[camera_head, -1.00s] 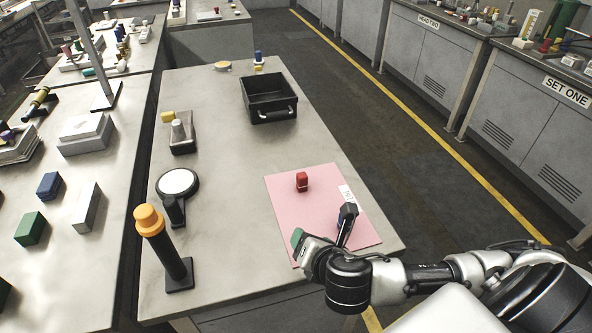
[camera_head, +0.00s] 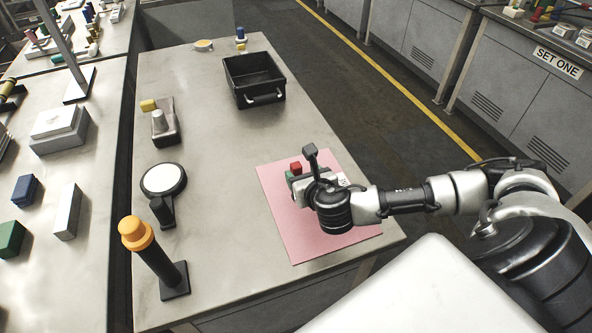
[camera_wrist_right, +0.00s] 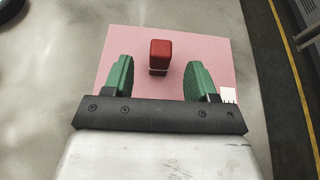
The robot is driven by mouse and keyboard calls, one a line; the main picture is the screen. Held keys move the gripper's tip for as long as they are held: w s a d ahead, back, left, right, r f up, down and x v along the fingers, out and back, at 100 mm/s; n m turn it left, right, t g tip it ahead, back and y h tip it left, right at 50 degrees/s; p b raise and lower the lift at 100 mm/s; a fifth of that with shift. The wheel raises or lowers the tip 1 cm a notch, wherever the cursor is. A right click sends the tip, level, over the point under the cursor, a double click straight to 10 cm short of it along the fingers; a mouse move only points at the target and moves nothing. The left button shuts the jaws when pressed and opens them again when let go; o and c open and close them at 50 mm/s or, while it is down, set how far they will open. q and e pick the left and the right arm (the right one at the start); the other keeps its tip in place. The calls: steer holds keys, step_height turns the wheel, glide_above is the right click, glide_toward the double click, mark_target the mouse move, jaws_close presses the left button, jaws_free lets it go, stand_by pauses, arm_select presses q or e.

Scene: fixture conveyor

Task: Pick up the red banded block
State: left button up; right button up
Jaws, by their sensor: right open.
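The red banded block (camera_head: 296,167) stands on the pink mat (camera_head: 315,235), partly hidden behind my right gripper in the head view. In the right wrist view the block (camera_wrist_right: 160,56) is upright, red with a pale band near its base. My right gripper (camera_head: 291,183) is over the mat, close to the block. Its green fingers (camera_wrist_right: 157,78) are open and empty, with the block ahead of them and roughly midway between them, apart from both. My left gripper is not in view.
A black tray (camera_head: 238,86) stands at the back of the table. A round white disc device (camera_head: 163,180) and an orange-capped black post (camera_head: 152,252) stand on the left side. A small grey fixture with a yellow part (camera_head: 160,122) is behind them. The middle of the table is clear.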

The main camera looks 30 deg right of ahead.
mark_target(298, 169)
steer(key=x, duration=0.3)
steer(key=shift+w+f, duration=0.1)
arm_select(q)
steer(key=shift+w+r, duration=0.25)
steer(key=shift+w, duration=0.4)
arm_select(e)
steer(key=c, duration=1)
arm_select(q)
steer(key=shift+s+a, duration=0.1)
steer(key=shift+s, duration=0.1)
arm_select(e)
steer(key=shift+r, duration=0.45)
steer(key=r, duration=0.2)
steer(key=d+r, duration=0.1)
steer(key=shift+s+d+r, duration=0.1)
steer(key=shift+s+r, duration=0.2)
steer(key=shift+r, duration=0.1)
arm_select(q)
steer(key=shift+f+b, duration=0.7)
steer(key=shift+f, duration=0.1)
arm_select(e)
steer(key=s+d+r, duration=0.5)
steer(key=d+r, duration=0.1)
steer(key=d, duration=0.3)
steer(key=shift+r, duration=0.2)
